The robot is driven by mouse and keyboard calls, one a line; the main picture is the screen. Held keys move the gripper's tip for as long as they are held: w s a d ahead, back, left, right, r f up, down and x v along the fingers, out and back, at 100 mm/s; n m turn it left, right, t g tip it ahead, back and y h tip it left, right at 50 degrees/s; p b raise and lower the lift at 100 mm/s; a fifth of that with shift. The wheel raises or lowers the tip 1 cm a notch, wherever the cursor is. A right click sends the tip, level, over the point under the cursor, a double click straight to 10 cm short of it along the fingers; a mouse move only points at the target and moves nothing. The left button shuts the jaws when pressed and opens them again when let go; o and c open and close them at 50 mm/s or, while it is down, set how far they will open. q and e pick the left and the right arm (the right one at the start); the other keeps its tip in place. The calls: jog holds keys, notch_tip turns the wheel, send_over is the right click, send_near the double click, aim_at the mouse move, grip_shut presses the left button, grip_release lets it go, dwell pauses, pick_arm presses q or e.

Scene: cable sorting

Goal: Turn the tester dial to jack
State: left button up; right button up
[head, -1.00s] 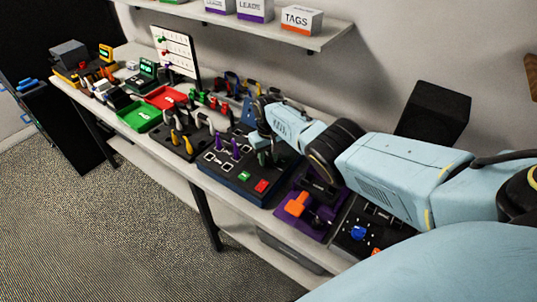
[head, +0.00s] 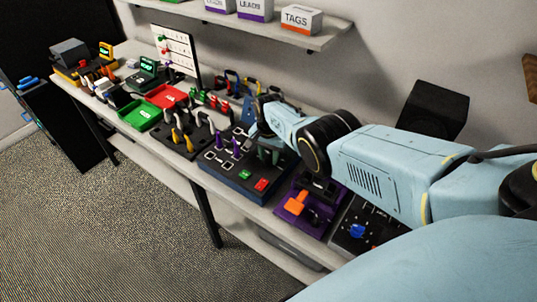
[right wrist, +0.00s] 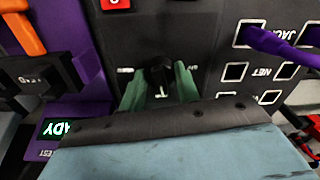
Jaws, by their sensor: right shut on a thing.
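The tester is a dark box with a blue base (head: 232,178), in the middle of the bench in the head view. Its black dial (right wrist: 158,72) shows in the right wrist view, with a white mark near its foot; the labels beside it are too small to read. My right gripper (right wrist: 158,88) has its green fingers on either side of the dial and is shut on it. In the head view the right gripper (head: 271,155) reaches down over the tester's far right part. A "JACK" label and sockets lie to the right in the wrist view. My left gripper is out of view.
A purple plug (right wrist: 280,45) sits by the JACK socket. Green (head: 244,174) and red (head: 261,185) buttons are on the tester's front. A purple device with an orange handle (head: 296,202) stands right beside it. Trays and tools fill the bench to the left.

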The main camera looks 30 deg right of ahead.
aim_at(269, 155)
jog(key=shift+m, duration=0.9)
jog(key=o, duration=1)
jog(key=shift+r, duration=0.1)
notch_tip(269, 155, up, 6)
jog(key=p, duration=0.5)
jog(key=shift+r, duration=3.65)
jog(key=shift+f, duration=0.1)
